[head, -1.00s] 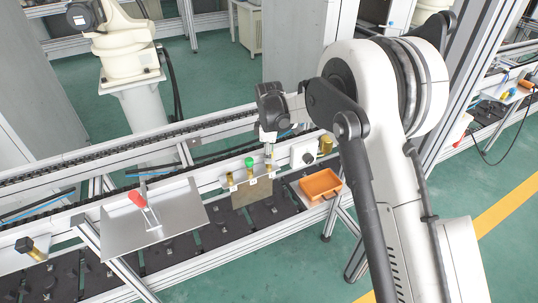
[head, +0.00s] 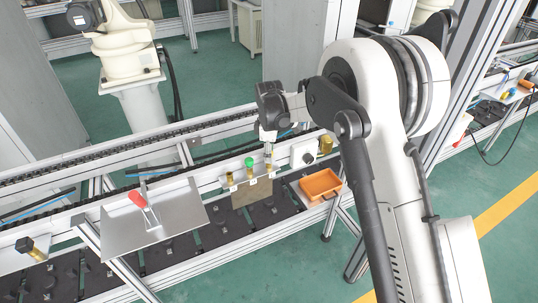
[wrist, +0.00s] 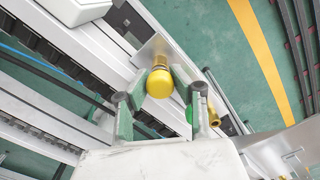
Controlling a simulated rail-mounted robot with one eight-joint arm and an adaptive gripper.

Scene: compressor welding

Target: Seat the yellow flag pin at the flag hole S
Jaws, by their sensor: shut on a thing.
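The yellow flag pin (wrist: 160,84) has a round yellow head, held between the fingers of my gripper (wrist: 160,76) in the wrist view. A brass part (wrist: 159,64) shows just beyond the head; I cannot tell how deep the pin sits. In the head view my gripper (head: 268,160) points down at the right end of a row of brass posts on the rail, and its fingers hide the pin. A green-headed pin (head: 249,162) stands in the middle, and a bare brass post (head: 230,179) stands at the left. No hole letters are readable.
A dull plate (head: 252,194) hangs below the posts. An orange tray (head: 321,185) is to the right. A white block with a dark knob (head: 303,154) stands close to my gripper's right.

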